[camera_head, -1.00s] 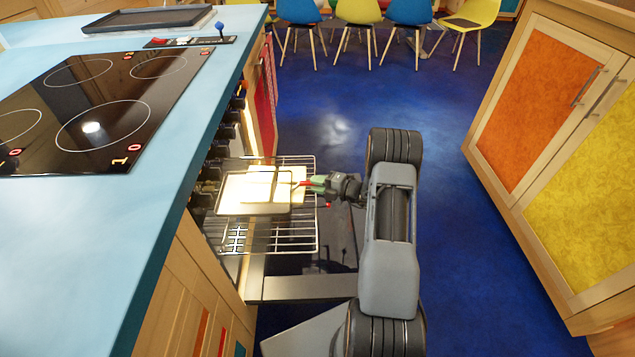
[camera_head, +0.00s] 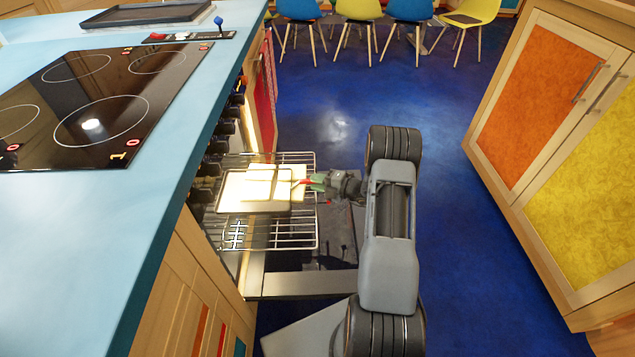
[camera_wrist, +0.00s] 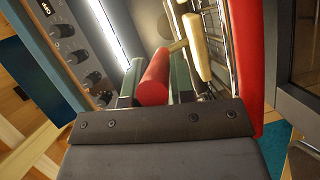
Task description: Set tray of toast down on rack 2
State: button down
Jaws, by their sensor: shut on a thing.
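The tray (camera_head: 224,205) with pale toast (camera_head: 262,186) is over a pulled-out wire rack (camera_head: 300,242) at the open oven, left of my arm. My gripper (camera_head: 316,182) is at the tray's right side, shut on its red handle. In the wrist view the red handle (camera_wrist: 154,78) sits between the two fingers of my gripper (camera_wrist: 156,88), and a cream piece (camera_wrist: 198,45) shows beyond it. I cannot tell whether the tray touches the rack, or which rack is number 2.
The blue counter (camera_head: 165,190) with a black hob (camera_head: 85,110) is on the left. Oven knobs (camera_wrist: 93,78) are close by in the wrist view. Orange and yellow cabinets (camera_head: 535,110) stand at the right. The blue floor (camera_head: 450,230) between is clear; chairs (camera_head: 410,12) are at the back.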

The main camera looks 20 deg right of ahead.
jog(key=shift+f, duration=0.1)
jog(key=c, duration=1.1)
grip_release()
jog(key=shift+c, duration=0.2)
jog(key=shift+o, duration=1.3)
jog(key=shift+f, duration=0.1)
jog(key=shift+s+d, duration=0.1)
jog(key=p+v, duration=0.3)
jog(key=v, duration=1)
jog(key=shift+s+r, duration=0.2)
jog(key=shift+s, duration=0.1)
jog(key=shift+s+d, duration=0.1)
jog(key=shift+d, duration=0.15)
